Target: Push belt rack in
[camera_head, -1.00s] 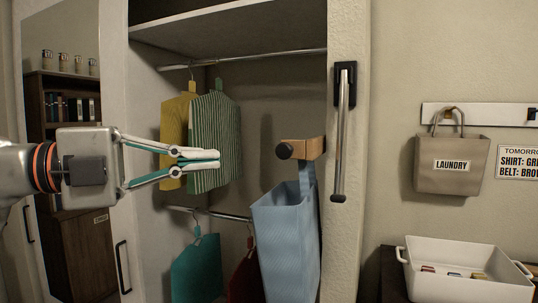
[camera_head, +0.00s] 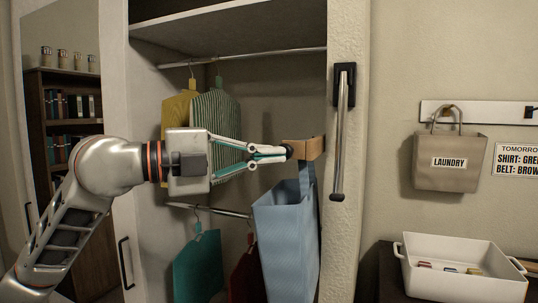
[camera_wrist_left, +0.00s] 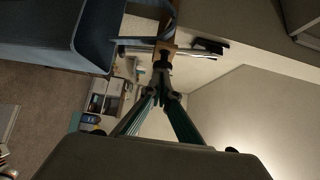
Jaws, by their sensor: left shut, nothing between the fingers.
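The wooden block with a dark round knob, which I take as the belt rack (camera_head: 312,147), sticks out from the closet's right inner wall. In the left wrist view its wooden end (camera_wrist_left: 166,48) is straight ahead of the fingers. My left gripper (camera_head: 286,153) is shut and empty, pointing right. Its fingertips are at the knob, partly covering it; I cannot tell whether they press on it. In the left wrist view the fingertips (camera_wrist_left: 161,72) meet just below the dark knob. My right gripper is not in view.
A blue bag (camera_head: 287,230) hangs by a strap below the block. A chrome bar (camera_head: 342,130) on a black mount is on the closet's front frame. Striped (camera_head: 228,120) and yellow (camera_head: 178,107) garments hang behind my gripper. A white tray (camera_head: 465,285) stands at right.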

